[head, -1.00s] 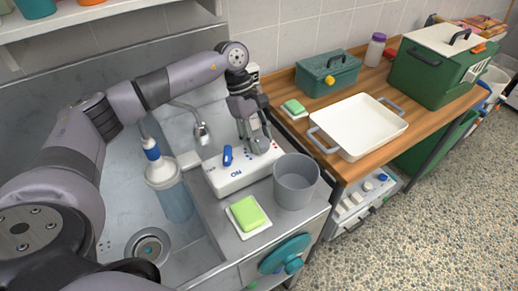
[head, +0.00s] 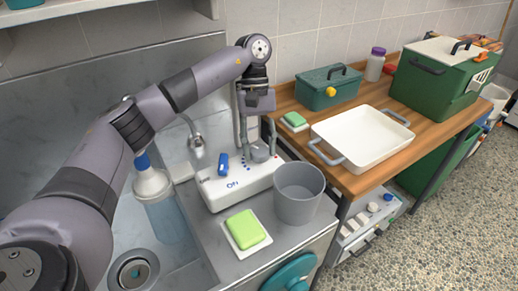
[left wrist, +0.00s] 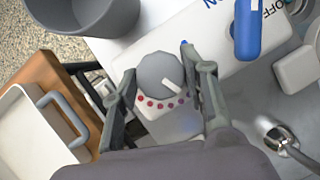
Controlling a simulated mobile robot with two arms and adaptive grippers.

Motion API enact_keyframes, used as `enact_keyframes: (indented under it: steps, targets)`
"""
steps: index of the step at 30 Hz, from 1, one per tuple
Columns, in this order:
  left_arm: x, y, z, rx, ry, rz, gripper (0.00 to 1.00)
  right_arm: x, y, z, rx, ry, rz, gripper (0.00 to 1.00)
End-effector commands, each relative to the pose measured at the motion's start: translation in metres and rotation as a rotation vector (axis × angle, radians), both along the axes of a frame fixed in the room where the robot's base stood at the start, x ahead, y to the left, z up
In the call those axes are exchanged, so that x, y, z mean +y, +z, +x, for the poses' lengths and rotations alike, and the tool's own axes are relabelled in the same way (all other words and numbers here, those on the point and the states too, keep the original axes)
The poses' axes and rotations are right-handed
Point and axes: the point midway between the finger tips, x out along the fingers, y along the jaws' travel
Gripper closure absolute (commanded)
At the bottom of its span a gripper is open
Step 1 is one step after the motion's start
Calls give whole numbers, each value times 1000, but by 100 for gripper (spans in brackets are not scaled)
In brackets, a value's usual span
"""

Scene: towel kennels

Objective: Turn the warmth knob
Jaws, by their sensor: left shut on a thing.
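The warmth knob (head: 261,153) is a grey round dial on the white control box (head: 238,187). In the left wrist view the knob (left wrist: 160,72) has a white pointer mark directed to the lower right. My left gripper (head: 257,148) reaches down from above and is shut on the knob, one finger on each side in the left wrist view (left wrist: 163,92). A blue switch lever (head: 223,164) stands on the same box beside ON/OFF lettering. My right gripper is not in view.
A grey bucket (head: 298,194) stands close to the box's right. A green sponge (head: 243,229) lies in front. A faucet (head: 196,146) and a bottle (head: 155,200) are left. A white tray (head: 362,139) and green toolbox (head: 328,88) sit on the wooden counter.

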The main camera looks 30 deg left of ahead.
Motion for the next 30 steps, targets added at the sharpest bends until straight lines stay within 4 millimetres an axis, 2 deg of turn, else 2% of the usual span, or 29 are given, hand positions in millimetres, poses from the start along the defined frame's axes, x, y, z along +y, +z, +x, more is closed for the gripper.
enact_keyframes:
  steps: [16,17,25,30]
  targets:
    - [0,1,1,-4,-21,1,87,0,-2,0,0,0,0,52]
    - [0,1,1,-4,-20,1,57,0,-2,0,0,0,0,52]
    - [0,0,0,-2,-21,0,40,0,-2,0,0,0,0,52]
    - [0,0,0,-1,-22,0,40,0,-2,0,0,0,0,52]
